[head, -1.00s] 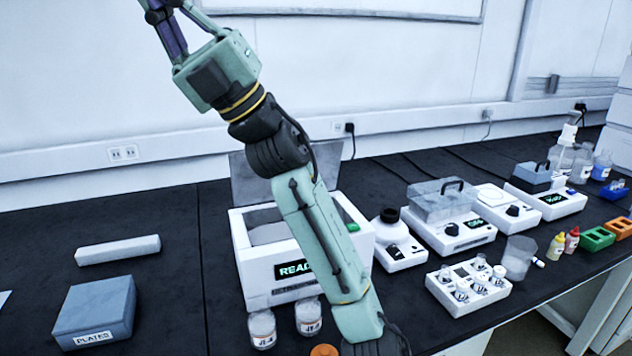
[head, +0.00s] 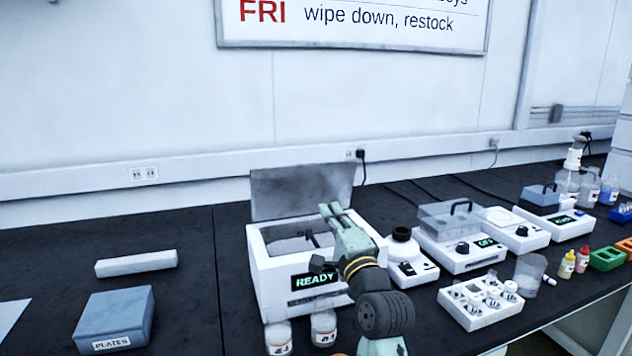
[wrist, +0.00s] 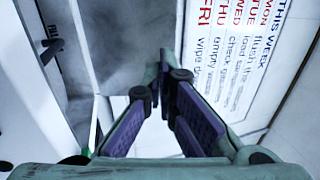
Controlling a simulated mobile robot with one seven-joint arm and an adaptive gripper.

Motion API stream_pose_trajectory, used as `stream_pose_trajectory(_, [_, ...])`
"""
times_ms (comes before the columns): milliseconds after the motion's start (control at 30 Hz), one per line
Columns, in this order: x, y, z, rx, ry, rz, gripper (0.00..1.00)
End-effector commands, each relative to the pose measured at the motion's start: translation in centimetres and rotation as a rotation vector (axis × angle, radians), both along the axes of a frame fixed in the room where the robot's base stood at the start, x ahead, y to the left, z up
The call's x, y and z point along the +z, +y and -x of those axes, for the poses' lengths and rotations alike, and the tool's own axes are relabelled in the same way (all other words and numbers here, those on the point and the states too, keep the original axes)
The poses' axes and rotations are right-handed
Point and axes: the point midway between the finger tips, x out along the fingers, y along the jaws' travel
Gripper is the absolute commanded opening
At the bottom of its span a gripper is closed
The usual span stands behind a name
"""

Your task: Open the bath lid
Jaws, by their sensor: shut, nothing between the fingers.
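A white box-shaped bath (head: 272,272) with a lit READY display stands on the black bench. Its grey lid (head: 285,195) stands raised, close to upright, along the back edge, so the top of the box is open. In the wrist view, the lid (wrist: 125,35) is a grey panel beyond the fingers. My gripper (head: 330,211) is over the right part of the bath, in front of the lid, with its fingers pointing up and back. The fingers also show in the wrist view (wrist: 165,75), shut and empty. I cannot tell whether they touch the lid.
Two labelled jars (head: 323,328) stand in front of the bath. A device with a clear handled cover (head: 450,218) and a vial rack (head: 480,305) are to the right. A blue-grey PLATES box (head: 115,318) is at left. The bench between that box and the bath is clear.

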Motion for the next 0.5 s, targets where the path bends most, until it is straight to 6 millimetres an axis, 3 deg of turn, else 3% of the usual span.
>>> stream_pose_trajectory(300, [2.4,2.1,-6.3,0.0,-0.001,0.004,0.0])
stream_pose_trajectory(500, [3.2,3.1,-9.4,-0.002,-0.001,0.004,0.0])
